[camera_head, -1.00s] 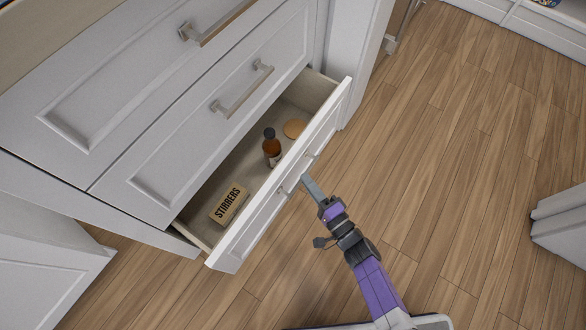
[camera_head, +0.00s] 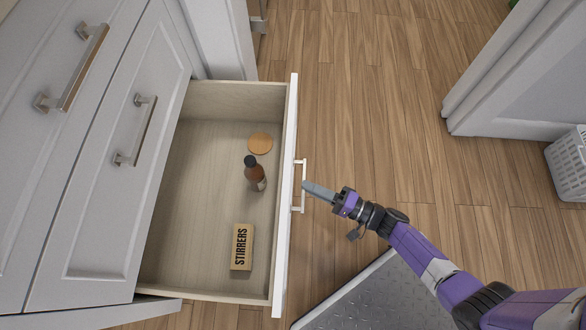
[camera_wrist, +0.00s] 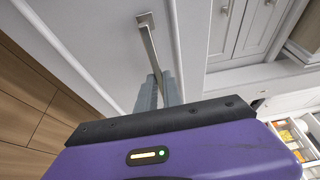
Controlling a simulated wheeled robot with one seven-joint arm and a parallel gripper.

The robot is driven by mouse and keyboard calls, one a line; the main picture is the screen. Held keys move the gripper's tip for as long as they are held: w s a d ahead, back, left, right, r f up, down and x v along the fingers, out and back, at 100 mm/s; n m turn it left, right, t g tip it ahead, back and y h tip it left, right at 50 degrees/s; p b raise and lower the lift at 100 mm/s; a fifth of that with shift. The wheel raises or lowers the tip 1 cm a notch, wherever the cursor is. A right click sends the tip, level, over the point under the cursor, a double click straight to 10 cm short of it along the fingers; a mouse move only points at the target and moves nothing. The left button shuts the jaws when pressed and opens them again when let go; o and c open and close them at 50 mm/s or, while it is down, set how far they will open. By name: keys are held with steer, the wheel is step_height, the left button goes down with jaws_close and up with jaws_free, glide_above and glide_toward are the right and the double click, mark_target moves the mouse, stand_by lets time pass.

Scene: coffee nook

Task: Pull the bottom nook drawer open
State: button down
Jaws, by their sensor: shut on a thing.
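The bottom drawer (camera_head: 289,240) stands well open, with its white front pulled out from the cabinet. Inside lie a STIRRERS box (camera_head: 242,247), a brown bottle with a dark cap (camera_head: 255,173) and a round tan disc (camera_head: 260,143). My gripper (camera_head: 306,186) is at the bar handle (camera_head: 299,204) on the outer face of the drawer front. In the wrist view the grey fingers (camera_wrist: 160,92) are shut around the handle bar (camera_wrist: 150,48). The fingertips are partly hidden by the purple gripper body.
Two drawers above, with bar handles (camera_head: 135,130), are closed. Wood floor (camera_head: 375,120) is open to the right of the drawer. A grey cabinet (camera_head: 515,85) and a white basket (camera_head: 570,160) stand at the far right.

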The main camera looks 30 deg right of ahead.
steer(key=shift+s+d+f, duration=0.1)
steer(key=shift+s+d, duration=0.7)
steer(key=shift+d, duration=0.2)
steer(key=shift+s+d, duration=0.8)
steer(key=shift+d, duration=0.15)
steer(key=c, duration=1.5)
jaws_free()
steer(key=shift+d, duration=0.1)
steer(key=v, duration=0.7)
steer(key=shift+s, duration=0.3)
steer(key=shift+d, duration=0.15)
